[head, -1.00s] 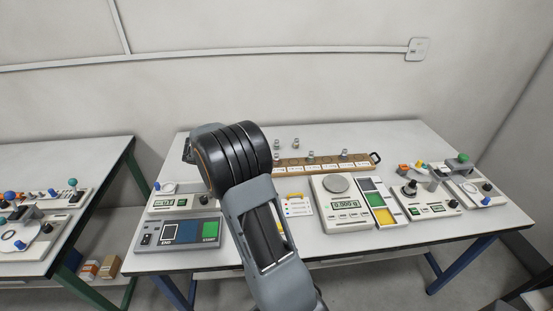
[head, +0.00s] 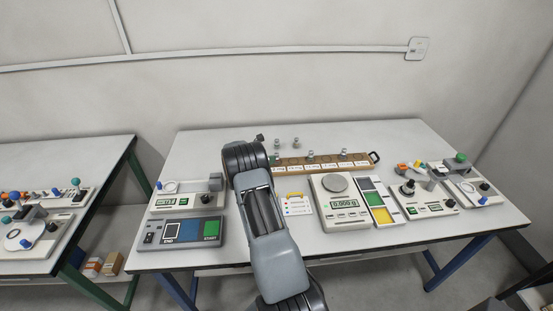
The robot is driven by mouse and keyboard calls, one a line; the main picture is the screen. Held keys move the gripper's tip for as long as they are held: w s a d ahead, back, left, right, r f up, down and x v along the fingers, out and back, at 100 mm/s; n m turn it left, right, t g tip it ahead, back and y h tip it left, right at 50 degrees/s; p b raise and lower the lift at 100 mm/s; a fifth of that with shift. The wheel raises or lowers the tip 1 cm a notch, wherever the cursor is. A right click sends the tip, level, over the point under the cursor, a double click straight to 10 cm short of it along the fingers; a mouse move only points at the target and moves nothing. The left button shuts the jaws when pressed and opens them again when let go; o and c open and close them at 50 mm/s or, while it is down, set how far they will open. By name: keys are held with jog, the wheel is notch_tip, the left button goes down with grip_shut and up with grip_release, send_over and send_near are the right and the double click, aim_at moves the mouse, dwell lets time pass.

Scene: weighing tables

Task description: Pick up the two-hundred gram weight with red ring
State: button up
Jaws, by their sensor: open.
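Several small metal weights stand by and on the wooden weight rack (head: 362,163) at the back middle of the table. Two weights, one (head: 278,144) and another (head: 295,143), stand on the table behind the rack. A weight (head: 311,155) and another weight (head: 343,154) stand on the rack, and one more (head: 275,157) is at its left end. They are too small to tell which has a red ring. My gripper (head: 260,138) shows only as a small dark tip beyond my arm, left of the weights; it is open and holds nothing that I can see.
A balance (head: 345,217) with a round pan and a tray of coloured compartments (head: 378,202) stand right of my arm. A START/END panel (head: 180,232) and a small scale (head: 187,202) are at left. More instruments fill the right.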

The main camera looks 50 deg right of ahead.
jog(key=shift+p+x, duration=0.8)
jog(key=shift+x, duration=2.1)
jog(key=shift+a+f, duration=0.15)
jog(key=shift+c, duration=0.3)
jog(key=c, duration=0.9)
grip_shut()
